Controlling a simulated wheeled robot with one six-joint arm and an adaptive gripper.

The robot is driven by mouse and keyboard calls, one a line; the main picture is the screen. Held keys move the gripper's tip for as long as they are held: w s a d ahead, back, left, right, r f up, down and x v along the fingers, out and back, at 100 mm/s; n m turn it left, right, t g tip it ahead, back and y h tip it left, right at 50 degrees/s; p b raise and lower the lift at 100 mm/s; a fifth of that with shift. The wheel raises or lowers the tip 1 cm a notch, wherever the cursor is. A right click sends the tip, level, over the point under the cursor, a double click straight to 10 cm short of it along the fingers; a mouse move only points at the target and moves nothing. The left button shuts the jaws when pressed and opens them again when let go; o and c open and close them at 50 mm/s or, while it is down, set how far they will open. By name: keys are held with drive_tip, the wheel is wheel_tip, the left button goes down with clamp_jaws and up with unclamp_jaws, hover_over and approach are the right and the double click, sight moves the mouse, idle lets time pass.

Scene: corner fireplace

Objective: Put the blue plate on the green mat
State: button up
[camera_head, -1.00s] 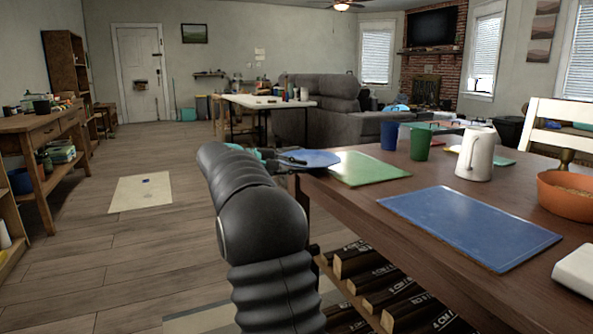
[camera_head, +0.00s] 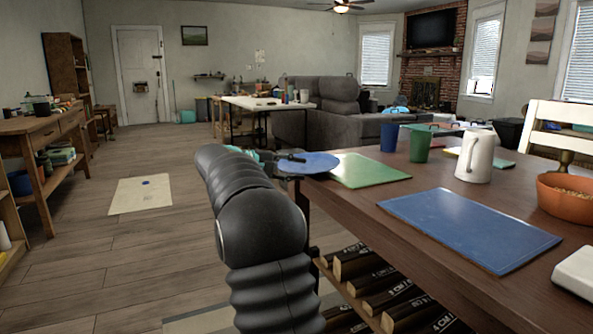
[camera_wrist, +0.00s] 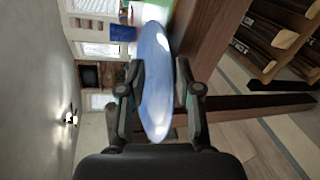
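The blue plate (camera_head: 312,165) is at the left edge of the table, beside the left corner of the green mat (camera_head: 372,171). In the wrist view the plate (camera_wrist: 156,85) is seen at a slant between the two fingers of my gripper (camera_wrist: 160,78). My gripper appears shut on the plate's near rim. In the head view my gripper (camera_head: 278,158) is partly hidden behind my arm. The green mat lies flat and bare on the table. I cannot tell whether the plate touches the mat or table.
The wooden table (camera_head: 350,199) also bears a blue mat (camera_head: 468,229), a blue cup (camera_head: 389,138), a green cup (camera_head: 420,146), a white pitcher (camera_head: 475,158) and an orange bowl (camera_head: 566,196). Logs (camera_head: 385,295) lie on a shelf below. Open floor lies left.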

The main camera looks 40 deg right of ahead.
drive_tip(key=p+v, duration=0.1)
drive_tip(key=v, duration=1)
drive_tip(key=shift+w+a, duration=0.15)
drive_tip(key=shift+a, duration=0.15)
